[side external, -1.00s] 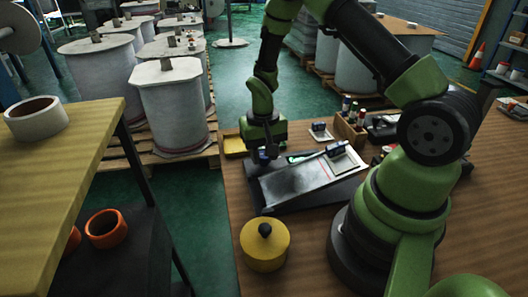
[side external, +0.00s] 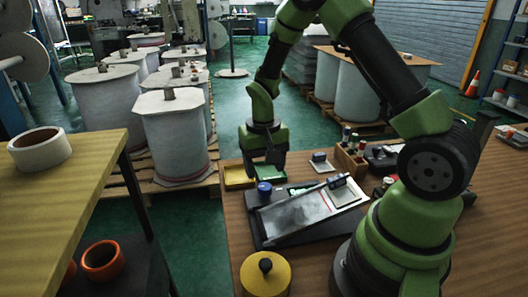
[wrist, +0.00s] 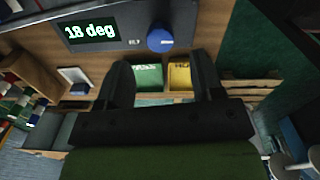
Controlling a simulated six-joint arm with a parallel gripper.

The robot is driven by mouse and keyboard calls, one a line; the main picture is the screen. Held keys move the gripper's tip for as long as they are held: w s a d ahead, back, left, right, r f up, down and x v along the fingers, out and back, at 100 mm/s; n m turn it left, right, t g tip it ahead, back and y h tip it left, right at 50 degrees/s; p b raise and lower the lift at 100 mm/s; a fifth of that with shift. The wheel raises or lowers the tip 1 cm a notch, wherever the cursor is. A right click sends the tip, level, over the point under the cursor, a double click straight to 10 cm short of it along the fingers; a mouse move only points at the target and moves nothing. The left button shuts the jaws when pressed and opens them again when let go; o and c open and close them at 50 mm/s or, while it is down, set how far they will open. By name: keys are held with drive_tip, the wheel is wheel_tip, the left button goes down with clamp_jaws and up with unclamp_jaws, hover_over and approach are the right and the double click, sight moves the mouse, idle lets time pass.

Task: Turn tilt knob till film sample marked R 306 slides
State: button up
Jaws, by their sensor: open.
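The tilt unit (side external: 258,228) is a dark base with a sloped pale ramp (side external: 298,219) on the wooden bench. Its blue tilt knob (side external: 264,189) stands at the far left corner and also shows in the wrist view (wrist: 160,40). The display (wrist: 88,32) reads 18 deg.
A green tray (wrist: 148,78) and a yellow tray (wrist: 180,76) lie beyond the unit. A wooden rack of small bottles (side external: 350,158) and a small white pad (side external: 321,163) stand behind the ramp.

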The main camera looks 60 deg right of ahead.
sight(265, 186)
wheel_tip(265, 186, up, 4)
drive_tip(key=shift+r, duration=0.2)
idle(0.8)
wheel_tip(265, 186, down, 10)
drive_tip(key=n, duration=0.7)
drive_tip(key=shift+d, duration=0.15)
drive_tip(key=c, duration=0.9)
